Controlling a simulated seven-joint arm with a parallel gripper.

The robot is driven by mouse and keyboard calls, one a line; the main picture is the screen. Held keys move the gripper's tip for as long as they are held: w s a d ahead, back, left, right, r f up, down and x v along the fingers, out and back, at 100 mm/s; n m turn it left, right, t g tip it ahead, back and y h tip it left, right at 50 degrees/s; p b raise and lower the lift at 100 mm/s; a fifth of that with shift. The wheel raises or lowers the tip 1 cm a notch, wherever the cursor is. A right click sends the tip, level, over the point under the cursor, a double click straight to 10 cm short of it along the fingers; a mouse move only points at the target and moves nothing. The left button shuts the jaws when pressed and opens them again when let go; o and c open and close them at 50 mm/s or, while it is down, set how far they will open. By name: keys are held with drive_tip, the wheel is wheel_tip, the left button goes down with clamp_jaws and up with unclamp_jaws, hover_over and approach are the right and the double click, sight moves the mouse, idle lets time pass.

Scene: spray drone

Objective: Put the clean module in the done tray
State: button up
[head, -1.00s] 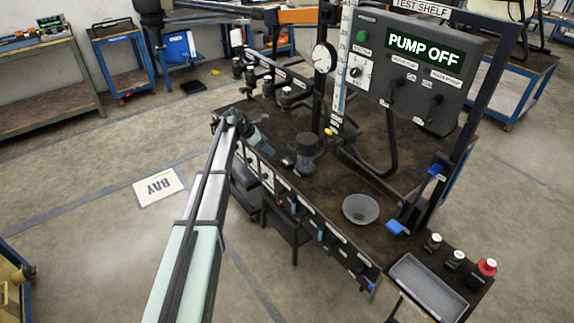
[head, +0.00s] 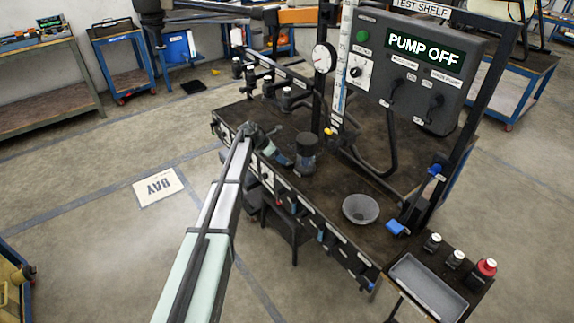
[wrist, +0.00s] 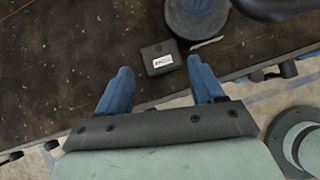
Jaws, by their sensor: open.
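A small black module with a white label (wrist: 162,57) lies on the dark bench top, just ahead of and between the blue fingertips of my gripper (wrist: 160,82) in the wrist view. Its label is too small to read, so I cannot tell whether it is the clean one. My gripper is open, empty and above the bench. In the head view my gripper (head: 284,161) is beside a dark round pot (head: 306,150), and the module is hidden there. A shallow grey tray (head: 428,287), possibly the done tray, lies at the bench's near right end; its label cannot be read.
The dark pot (wrist: 197,14) stands right beside the module. A grey bowl (head: 360,209) and a blue piece (head: 397,228) lie right of it. Small bottles (head: 455,259) stand behind the tray. The gauge and the PUMP OFF panel (head: 424,53) rise at the back.

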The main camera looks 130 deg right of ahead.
drive_tip(key=x, duration=0.4)
drive_tip(key=shift+s+f, duration=0.2)
drive_tip(key=shift+f, duration=0.15)
drive_tip(key=shift+a, duration=0.1)
drive_tip(key=shift+c, duration=0.2)
drive_tip(key=c, duration=0.9)
